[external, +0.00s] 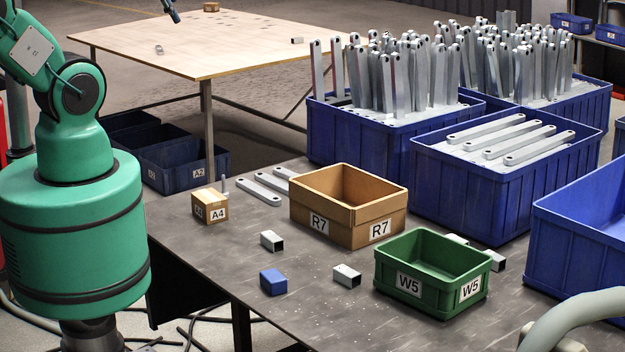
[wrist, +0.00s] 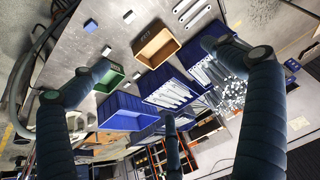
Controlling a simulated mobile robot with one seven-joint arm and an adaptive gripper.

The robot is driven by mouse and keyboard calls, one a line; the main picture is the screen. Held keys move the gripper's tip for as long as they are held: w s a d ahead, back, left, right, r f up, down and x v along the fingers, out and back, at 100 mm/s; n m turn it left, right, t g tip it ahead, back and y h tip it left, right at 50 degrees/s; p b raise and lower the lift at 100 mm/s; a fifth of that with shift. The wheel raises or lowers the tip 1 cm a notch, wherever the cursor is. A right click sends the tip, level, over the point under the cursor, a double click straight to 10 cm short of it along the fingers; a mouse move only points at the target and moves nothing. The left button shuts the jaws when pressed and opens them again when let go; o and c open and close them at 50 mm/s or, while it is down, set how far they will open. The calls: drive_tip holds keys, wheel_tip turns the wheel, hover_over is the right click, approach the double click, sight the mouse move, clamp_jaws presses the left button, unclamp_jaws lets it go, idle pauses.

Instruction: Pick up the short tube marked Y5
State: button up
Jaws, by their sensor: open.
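Several short square grey tubes lie on the dark table: one left of the brown box (external: 271,240), one left of the green bin (external: 347,275) and one at the green bin's right (external: 497,261), partly hidden by it. The first two also show in the wrist view, as a far tube (wrist: 129,16) and a near tube (wrist: 106,51). Another small tube (external: 297,40) lies on the wooden table. No Y5 marking is readable on any. My gripper (wrist: 163,77) has its three dark fingers spread, high above the table, with nothing between them. In the external view, only a dark tip, probably a finger, shows at the top edge.
The open brown R7 box (external: 338,226) and green W5 bin (external: 402,300) stand mid-table. A blue block (external: 273,282) and small A4 box (external: 210,207) lie left. Blue crates, some with upright brackets (external: 330,150), fill the right and back. The left front is fairly clear.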

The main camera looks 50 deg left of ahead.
drive_tip(key=c, duration=1.1)
drive_tip(key=w+d+f+n+g, duration=0.35)
drive_tip(key=w+f+n, duration=0.45)
drive_tip(key=w+f, duration=0.75)
drive_tip(key=d+f+n+g, duration=0.1)
drive_tip(key=f+n, duration=0.3)
drive_tip(key=f, duration=1)
drive_tip(key=d+f+n+g+b, duration=0.1)
drive_tip(key=d+f+n, duration=0.2)
drive_tip(key=f, duration=1.1)
drive_tip(key=shift+w+d+n, duration=0.4)
drive_tip(key=shift+n, duration=0.4)
drive_tip(key=shift+f, duration=0.2)
